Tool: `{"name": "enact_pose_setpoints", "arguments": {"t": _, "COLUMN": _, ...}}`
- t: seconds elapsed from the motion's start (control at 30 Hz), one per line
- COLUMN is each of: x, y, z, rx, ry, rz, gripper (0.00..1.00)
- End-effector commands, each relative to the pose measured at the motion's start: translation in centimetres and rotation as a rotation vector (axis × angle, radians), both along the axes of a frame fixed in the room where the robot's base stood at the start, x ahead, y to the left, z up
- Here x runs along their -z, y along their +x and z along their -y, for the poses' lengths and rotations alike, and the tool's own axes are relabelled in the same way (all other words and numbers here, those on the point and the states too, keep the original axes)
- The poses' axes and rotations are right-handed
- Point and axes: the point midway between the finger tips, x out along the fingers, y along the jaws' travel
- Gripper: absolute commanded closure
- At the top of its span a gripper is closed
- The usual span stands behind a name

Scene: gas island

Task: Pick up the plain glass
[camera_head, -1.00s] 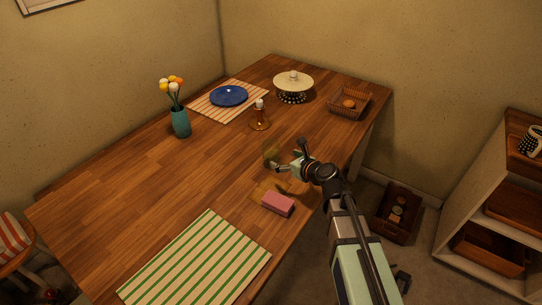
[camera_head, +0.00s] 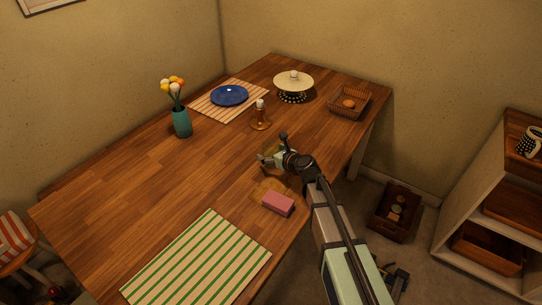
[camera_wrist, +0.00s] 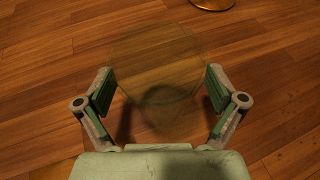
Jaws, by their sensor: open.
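The plain glass is a clear, faintly yellowish tumbler on the wooden table (camera_head: 150,175). In the wrist view the glass (camera_wrist: 158,55) stands upright between my open fingers, one on each side, with gaps still visible. My gripper (camera_wrist: 160,90) is open and reaches around its near part. In the head view my gripper (camera_head: 268,158) is low over the table and mostly hides the glass.
A pink sponge (camera_head: 278,204) lies close in front of my gripper. A candle holder (camera_head: 260,120) stands behind it; its base shows in the wrist view (camera_wrist: 212,3). A striped green placemat (camera_head: 197,262) lies at the front. The table's left middle is clear.

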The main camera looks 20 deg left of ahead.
Motion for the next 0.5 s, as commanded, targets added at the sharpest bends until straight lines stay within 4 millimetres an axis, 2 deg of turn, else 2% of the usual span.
{"name": "enact_pose_setpoints", "arguments": {"t": 0.13, "x": 0.02, "y": -0.05, "z": 0.03, "rx": 0.000, "ry": 0.000, "rz": 0.000, "gripper": 0.06}}
{"name": "enact_pose_setpoints", "arguments": {"t": 0.17, "x": 0.02, "y": -0.06, "z": 0.03, "rx": 0.000, "ry": 0.000, "rz": 0.000, "gripper": 0.09}}
{"name": "enact_pose_setpoints", "arguments": {"t": 0.3, "x": 0.02, "y": -0.06, "z": 0.03, "rx": 0.000, "ry": 0.000, "rz": 0.000, "gripper": 0.59}}
{"name": "enact_pose_setpoints", "arguments": {"t": 0.37, "x": 0.03, "y": -0.07, "z": 0.03, "rx": 0.000, "ry": 0.000, "rz": 0.000, "gripper": 0.79}}
{"name": "enact_pose_setpoints", "arguments": {"t": 0.5, "x": 0.00, "y": -0.06, "z": 0.04, "rx": 0.000, "ry": 0.000, "rz": 0.000, "gripper": 0.79}}
